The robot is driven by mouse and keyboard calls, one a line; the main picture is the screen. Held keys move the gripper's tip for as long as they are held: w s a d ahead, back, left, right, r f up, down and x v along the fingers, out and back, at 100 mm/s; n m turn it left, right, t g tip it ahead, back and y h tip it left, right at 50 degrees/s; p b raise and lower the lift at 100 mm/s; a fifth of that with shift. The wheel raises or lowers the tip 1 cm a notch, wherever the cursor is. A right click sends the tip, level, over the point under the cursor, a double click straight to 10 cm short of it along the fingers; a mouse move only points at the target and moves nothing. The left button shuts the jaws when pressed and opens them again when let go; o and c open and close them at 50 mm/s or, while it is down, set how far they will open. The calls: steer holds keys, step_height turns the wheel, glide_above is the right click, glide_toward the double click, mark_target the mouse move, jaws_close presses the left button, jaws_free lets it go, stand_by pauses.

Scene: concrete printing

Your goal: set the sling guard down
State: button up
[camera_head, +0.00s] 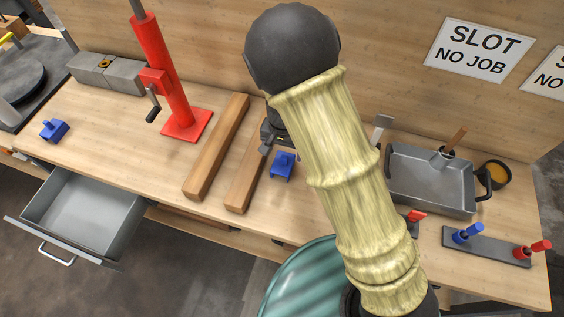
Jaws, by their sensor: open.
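A small blue block-like piece (283,166), which I take to be the sling guard, is on the bench just right of the shorter wooden beam. It appears to rest on the wood top. My gripper (267,147) shows only in part behind my arm, above and left of this blue piece. It is open, and no object shows between its fingers. Whether it touches the blue piece I cannot tell. A similar blue piece (54,129) sits at the bench's left front.
Two wooden beams (216,148) lie beside the red jack stand (182,124). A grey tray (430,185) and a rack with blue and red handles (485,246) are at right. A drawer (85,214) stands open at front left. A green ribbed drum (298,283) is below.

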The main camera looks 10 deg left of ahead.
mark_target(283, 163)
steer(key=shift+f, duration=0.7)
steer(key=shift+s+f+p, duration=0.15)
steer(key=shift+f+p, duration=0.1)
steer(key=shift+f, duration=1.05)
steer(key=shift+s+f+p, duration=0.1)
steer(key=shift+f+p, duration=0.15)
steer(key=shift+f, duration=1.05)
steer(key=c, duration=1.2)
steer(key=shift+r, duration=0.1)
step_height(283, 163, up, 10)
steer(key=shift+f+b, duration=0.1)
steer(key=shift+b, duration=0.25)
